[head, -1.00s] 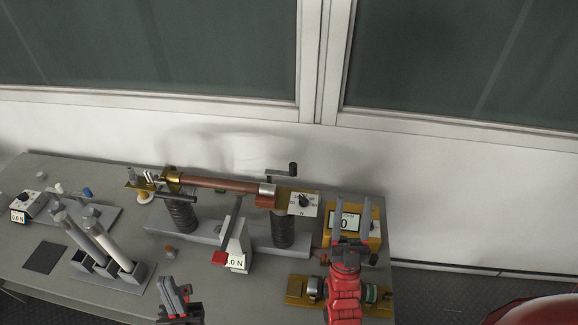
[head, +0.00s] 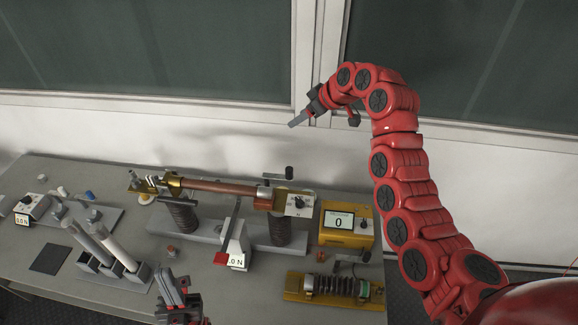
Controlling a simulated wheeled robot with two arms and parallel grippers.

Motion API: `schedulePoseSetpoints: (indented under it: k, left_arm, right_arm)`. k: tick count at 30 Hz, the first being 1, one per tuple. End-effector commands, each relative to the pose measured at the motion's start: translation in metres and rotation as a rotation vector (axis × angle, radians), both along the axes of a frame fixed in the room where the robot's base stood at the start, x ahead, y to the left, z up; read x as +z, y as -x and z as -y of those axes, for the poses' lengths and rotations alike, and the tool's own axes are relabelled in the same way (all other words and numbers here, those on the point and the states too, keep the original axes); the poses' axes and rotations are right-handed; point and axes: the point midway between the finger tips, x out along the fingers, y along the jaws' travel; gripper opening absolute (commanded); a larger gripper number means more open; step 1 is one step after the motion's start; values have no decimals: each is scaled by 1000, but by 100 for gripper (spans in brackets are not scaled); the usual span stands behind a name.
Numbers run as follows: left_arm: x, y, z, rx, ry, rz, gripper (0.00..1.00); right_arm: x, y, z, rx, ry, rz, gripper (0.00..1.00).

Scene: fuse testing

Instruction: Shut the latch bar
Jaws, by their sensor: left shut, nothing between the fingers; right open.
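The brown fuse tube (head: 222,187) lies across two dark ribbed insulators, between a brass clip (head: 172,183) on the left and a brass holder (head: 263,203) on the right. A dark bar with an upright knob (head: 289,173) stands out behind the right holder; it looks like the latch bar, but I cannot tell how it is seated. A grey lever with a red grip (head: 222,258) slopes toward the front from the tube. My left gripper (head: 170,282) is shut and empty at the front edge. My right gripper (head: 300,120) is open, raised high behind the fixture.
A yellow meter (head: 346,222) reading 0 stands to the right. A brass-ended ribbed unit (head: 334,288) lies in front of it. A rack with white tubes (head: 112,255), a dark pad (head: 49,258) and a force gauge (head: 30,208) are on the left. The wall is close behind.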

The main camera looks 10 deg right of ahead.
Motion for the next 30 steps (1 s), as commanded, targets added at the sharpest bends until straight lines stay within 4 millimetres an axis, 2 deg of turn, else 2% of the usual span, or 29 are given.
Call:
schedulePoseSetpoints:
  k: [1,4,6,9,13,17,26,30]
  left_arm:
    - [4,0,0,0,0,0,0]
    - [6,0,0,0,0,0,0]
    - [6,0,0,0,0,0,0]
    - [7,0,0,0,0,0,0]
    - [8,0,0,0,0,0,0]
    - [10,0,0,0,0,0,0]
    - [14,0,0,0,0,0,0]
    - [31,0,0,0,0,1,0]
  right_arm:
    - [6,19,3,58,60,-57,59]
    - [4,55,8,154,150,-168,59]
    - [4,71,11,194,189,-219,59]
    - [1,81,13,219,212,-250,59]
    - [-8,80,8,224,209,-255,59]
    - [-27,76,0,224,206,-257,59]
    - [-79,64,-18,221,209,-254,59]
    - [-106,58,-27,221,208,-259,59]
